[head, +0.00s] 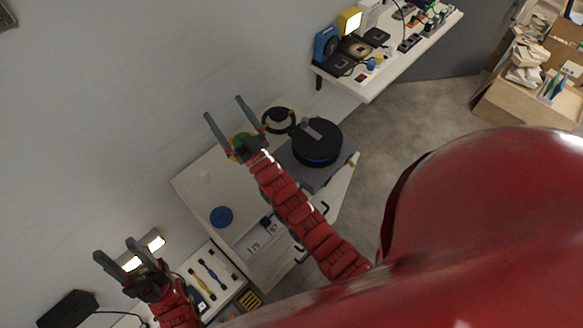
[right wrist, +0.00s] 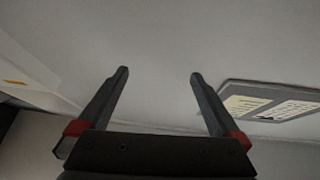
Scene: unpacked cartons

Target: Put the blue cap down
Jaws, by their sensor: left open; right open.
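A round blue disc, which looks like the blue cap (head: 221,217), lies flat on the white worktop (head: 190,183) in the head view. No gripper touches it. My right gripper (head: 224,107) is open and empty, its fingers spread towards the wall beyond the worktop's back edge. The right wrist view also shows this open gripper (right wrist: 160,75) with nothing between its fingers. My left gripper (head: 115,248) is open and empty at the lower left, apart from the disc.
A large black round object (head: 317,141) with a blue lower edge stands on a grey box. A yellow-green round item (head: 240,142) is partly behind my right gripper. A tool tray (head: 207,277) lies near my left arm. A cluttered shelf (head: 372,88) is at the top.

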